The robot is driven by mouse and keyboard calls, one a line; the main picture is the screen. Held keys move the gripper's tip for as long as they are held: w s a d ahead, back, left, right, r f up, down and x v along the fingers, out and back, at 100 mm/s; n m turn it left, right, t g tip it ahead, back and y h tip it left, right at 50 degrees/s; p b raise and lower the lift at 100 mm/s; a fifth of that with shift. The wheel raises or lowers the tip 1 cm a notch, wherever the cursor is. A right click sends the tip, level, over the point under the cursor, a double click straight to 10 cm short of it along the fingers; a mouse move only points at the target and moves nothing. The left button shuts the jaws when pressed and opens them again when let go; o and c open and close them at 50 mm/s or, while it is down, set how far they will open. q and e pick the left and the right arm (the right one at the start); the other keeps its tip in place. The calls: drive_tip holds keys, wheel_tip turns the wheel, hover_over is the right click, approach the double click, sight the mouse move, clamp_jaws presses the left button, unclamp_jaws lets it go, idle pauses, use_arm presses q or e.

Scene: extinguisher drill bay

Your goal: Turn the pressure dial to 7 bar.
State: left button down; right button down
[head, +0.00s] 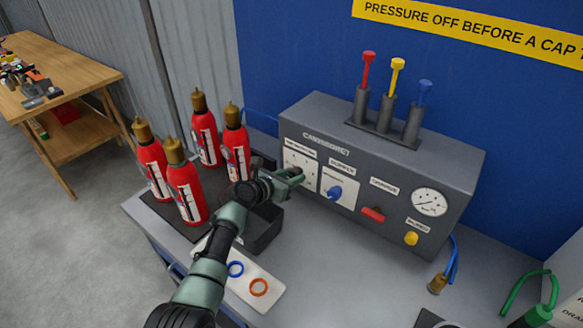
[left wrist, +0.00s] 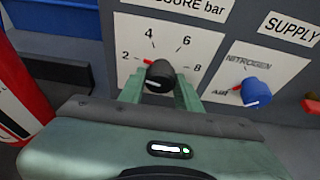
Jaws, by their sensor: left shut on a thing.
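The pressure dial is a black knob (left wrist: 160,76) on a white plate marked 2, 4, 6 and 8 in the left wrist view. A red pointer shows at its upper left, on the side of the 2 and 4; its exact reading is hard to tell. My left gripper (left wrist: 160,92) has one finger on each side of the knob and is shut on it. In the head view my left gripper (head: 297,178) reaches the left end of the grey panel (head: 330,146) and mostly hides the dial. My right gripper is not in view.
Right of the dial are a blue supply knob (head: 335,193), a red lever (head: 373,214), a round gauge (head: 429,202) and a yellow knob (head: 411,238). Several red extinguishers (head: 187,193) stand left of my arm. A white card (head: 264,304) with two rings lies on the bench.

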use_arm(q)
drive_tip(key=shift+m+t+y+p, duration=0.3)
drive_tip(key=shift+m+p, duration=0.35)
drive_tip(key=shift+m, duration=0.05)
drive_tip(key=shift+f, duration=0.1)
drive_tip(key=c, duration=1)
unclamp_jaws()
drive_tip(key=p+v, duration=0.1)
drive_tip(key=v, duration=0.6)
drive_tip(key=shift+s, duration=0.4)
drive_tip(key=shift+a, duration=0.1)
